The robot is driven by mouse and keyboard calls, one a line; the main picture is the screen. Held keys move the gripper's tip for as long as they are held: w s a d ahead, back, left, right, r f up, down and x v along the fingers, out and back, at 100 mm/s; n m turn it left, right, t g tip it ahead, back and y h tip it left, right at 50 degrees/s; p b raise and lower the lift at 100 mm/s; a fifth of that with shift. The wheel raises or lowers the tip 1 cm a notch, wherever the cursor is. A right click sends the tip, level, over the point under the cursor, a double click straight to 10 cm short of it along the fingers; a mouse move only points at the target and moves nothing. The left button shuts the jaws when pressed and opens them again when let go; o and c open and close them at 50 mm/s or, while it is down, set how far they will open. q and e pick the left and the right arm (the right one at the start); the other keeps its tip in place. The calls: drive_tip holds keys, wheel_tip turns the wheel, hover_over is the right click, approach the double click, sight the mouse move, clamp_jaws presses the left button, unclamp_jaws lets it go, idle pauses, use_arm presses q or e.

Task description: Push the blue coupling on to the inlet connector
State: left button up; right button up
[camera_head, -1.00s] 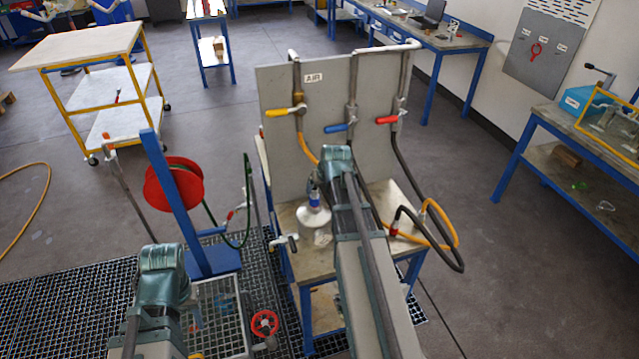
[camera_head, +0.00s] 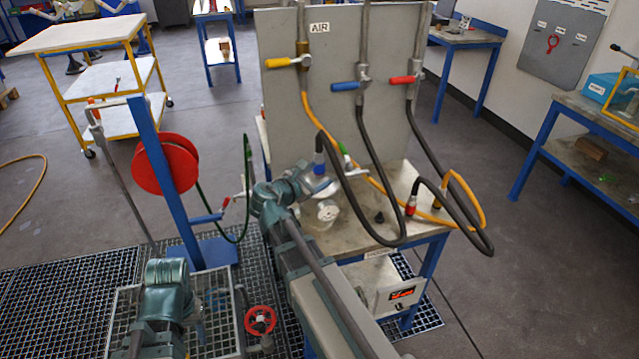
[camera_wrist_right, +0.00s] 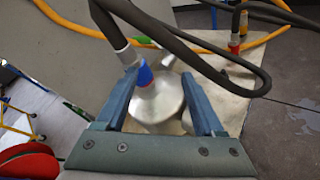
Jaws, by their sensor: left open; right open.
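The blue coupling (camera_head: 318,160) is on the end of a black hose, above a shiny flanged vessel (camera_head: 330,188) on the bench. In the right wrist view the coupling (camera_wrist_right: 145,77) sits over the vessel's round metal top (camera_wrist_right: 160,100), near the inner side of the left finger. The inlet connector cannot be made out; whether the coupling is seated is unclear. My right gripper (camera_wrist_right: 160,78) is open, with its fingers either side of the vessel top and nothing clamped. It is left of the vessel in the head view (camera_head: 305,180). My left gripper (camera_head: 165,275) is low left, away from the bench; its fingertips are unclear.
The grey panel (camera_head: 385,110) behind carries yellow, blue and red valve levers. Black and yellow hoses loop over the bench; a red-ended hose (camera_head: 411,205) stands at the right. A red reel (camera_head: 165,165) on a blue post is left.

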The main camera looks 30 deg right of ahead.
sight(317, 159)
drive_tip(key=w+a+n+t+h+b, duration=0.1)
drive_tip(key=a+n+t+h+b, duration=0.1)
drive_tip(key=a+n+t+b, duration=0.25)
use_arm(q)
wheel_tip(317, 159, down, 6)
use_arm(e)
drive_tip(key=shift+n+g, duration=0.75)
drive_tip(key=shift+n, duration=0.2)
drive_tip(key=x, duration=0.5)
drive_tip(key=r+x, duration=0.1)
drive_tip(key=x, duration=0.2)
drive_tip(key=shift+w+d, duration=0.1)
drive_tip(key=shift+d, duration=0.2)
use_arm(q)
drive_tip(key=shift+w+d, duration=0.1)
use_arm(e)
drive_tip(key=shift+d+h, duration=0.1)
drive_tip(key=shift+h, duration=0.2)
drive_tip(key=x, duration=0.5)
drive_tip(key=shift+w, duration=0.15)
use_arm(q)
drive_tip(key=shift+f, duration=0.1)
use_arm(e)
clamp_jaws()
